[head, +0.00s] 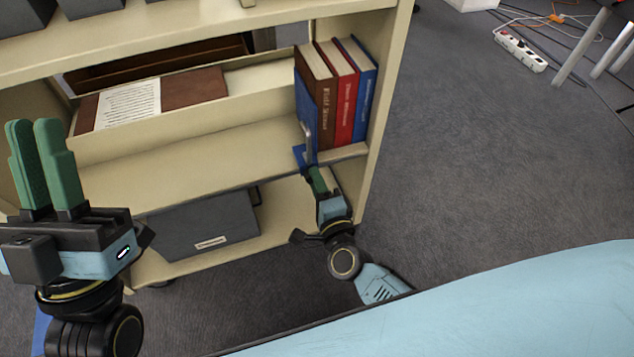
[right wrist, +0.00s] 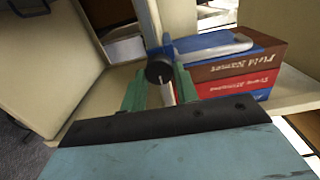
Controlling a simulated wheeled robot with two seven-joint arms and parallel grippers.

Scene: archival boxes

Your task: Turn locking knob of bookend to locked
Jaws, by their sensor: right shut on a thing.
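The bookend is a blue bracket (head: 306,108) against the left side of the upright books on the middle shelf. In the head view a metal rod (head: 307,140) stands at its front. In the right wrist view the bookend (right wrist: 190,47) shows behind a round black knob (right wrist: 160,68) with a pale mark. My right gripper (head: 314,172) is at the shelf's front edge, its green fingers on both sides of the knob, shut on it. The fingers partly hide the lower bookend. My left gripper (head: 34,124) points up at the left, empty, its fingers slightly apart.
Brown, red (head: 343,90) and blue books stand at the cream shelf's (head: 382,90) right side. A grey box (head: 205,225) is on the lower shelf. Cables and a power strip (head: 520,50) lie on the floor at right.

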